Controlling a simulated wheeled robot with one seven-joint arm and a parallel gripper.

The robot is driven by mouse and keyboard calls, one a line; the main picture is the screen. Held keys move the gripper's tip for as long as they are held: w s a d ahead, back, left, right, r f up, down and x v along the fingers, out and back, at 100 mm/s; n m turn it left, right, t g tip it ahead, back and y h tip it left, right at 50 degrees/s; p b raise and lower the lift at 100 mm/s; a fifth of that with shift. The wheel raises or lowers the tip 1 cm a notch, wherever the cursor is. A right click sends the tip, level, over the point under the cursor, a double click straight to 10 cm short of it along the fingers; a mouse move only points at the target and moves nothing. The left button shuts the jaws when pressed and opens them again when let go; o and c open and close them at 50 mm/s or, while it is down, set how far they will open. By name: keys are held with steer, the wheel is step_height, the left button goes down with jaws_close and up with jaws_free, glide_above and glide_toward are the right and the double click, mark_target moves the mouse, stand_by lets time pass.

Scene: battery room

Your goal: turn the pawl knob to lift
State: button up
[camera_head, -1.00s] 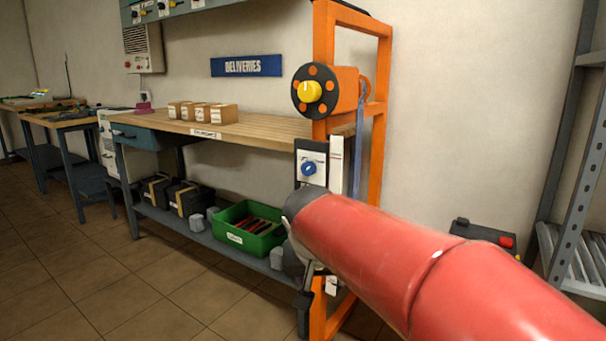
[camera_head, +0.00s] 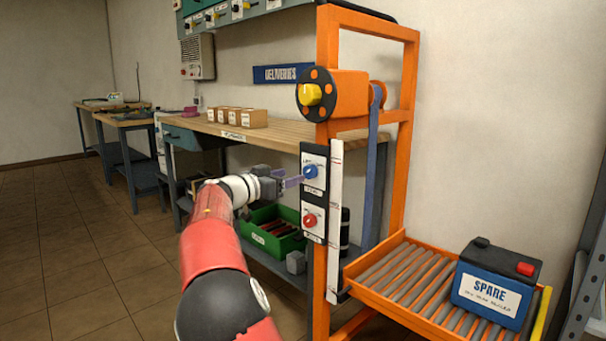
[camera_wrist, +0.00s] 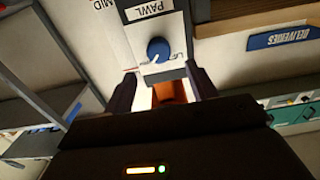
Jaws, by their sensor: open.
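The blue pawl knob (camera_head: 311,172) sits on a white and black plate on the orange frame's left post. In the wrist view the knob (camera_wrist: 158,50) shows beside a label reading PAWL, with small lettering at its lower right. My gripper (camera_head: 291,182) is just left of the knob in the head view, its fingers pointing at the plate. In the wrist view my gripper (camera_wrist: 163,88) is open, one finger on each side below the knob, and nothing is between them. I cannot tell whether a finger touches the knob. The knob's exact pointing direction is unclear.
A red knob (camera_head: 310,220) is on a plate just below. A workbench (camera_head: 262,134) stands behind my arm.

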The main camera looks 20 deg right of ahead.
mark_target(307, 171)
steer(key=p+x, duration=0.1)
steer(key=x, duration=0.5)
steer(key=shift+d, duration=0.15)
steer(key=shift+c, duration=0.3)
steer(key=c, duration=0.9)
